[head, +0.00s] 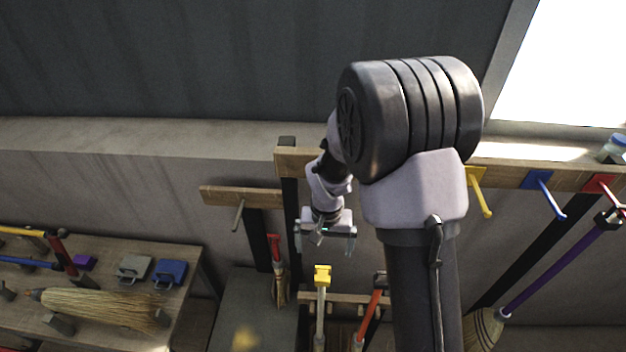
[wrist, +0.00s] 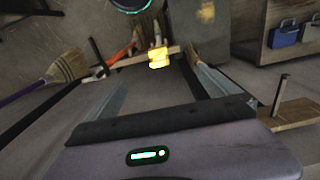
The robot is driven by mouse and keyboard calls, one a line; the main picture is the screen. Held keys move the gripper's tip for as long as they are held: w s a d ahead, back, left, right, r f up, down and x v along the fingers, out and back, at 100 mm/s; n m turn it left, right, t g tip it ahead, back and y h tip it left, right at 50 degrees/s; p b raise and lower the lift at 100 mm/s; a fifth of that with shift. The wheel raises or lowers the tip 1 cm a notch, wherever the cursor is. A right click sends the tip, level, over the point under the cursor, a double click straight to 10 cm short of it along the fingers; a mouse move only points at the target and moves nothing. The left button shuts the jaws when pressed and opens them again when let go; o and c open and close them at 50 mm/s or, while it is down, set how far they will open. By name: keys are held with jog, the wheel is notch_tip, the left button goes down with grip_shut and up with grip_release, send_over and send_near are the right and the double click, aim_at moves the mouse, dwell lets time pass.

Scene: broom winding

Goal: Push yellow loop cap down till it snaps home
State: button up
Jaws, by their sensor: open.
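The yellow loop cap (head: 322,271) sits at the top of a pale upright handle (head: 321,305) below my gripper. It also shows in the wrist view (wrist: 159,59), beyond my fingers and roughly between them. My gripper (head: 335,246) is open and empty, above the cap and apart from it, with its fingers pointing down. How far the cap is seated on the handle cannot be told.
A red-handled tool (head: 374,305) leans just right of the pale handle. A small red-topped brush (head: 278,285) hangs to the left. A purple-handled broom (head: 550,268) hangs at right.

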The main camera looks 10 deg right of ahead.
aim_at(323, 275)
jog(key=shift+s+a+f+b, duration=0.1)
jog(key=shift+f+b, duration=0.25)
jog(key=shift+f, duration=0.4)
notch_tip(323, 275, down, 11)
jog(key=b, duration=0.8)
jog(key=shift+r, duration=0.15)
grip_shut()
jog(key=shift+f+b, duration=0.5)
jog(key=shift+b, duration=0.05)
dwell(0.5)
dwell(0.4)
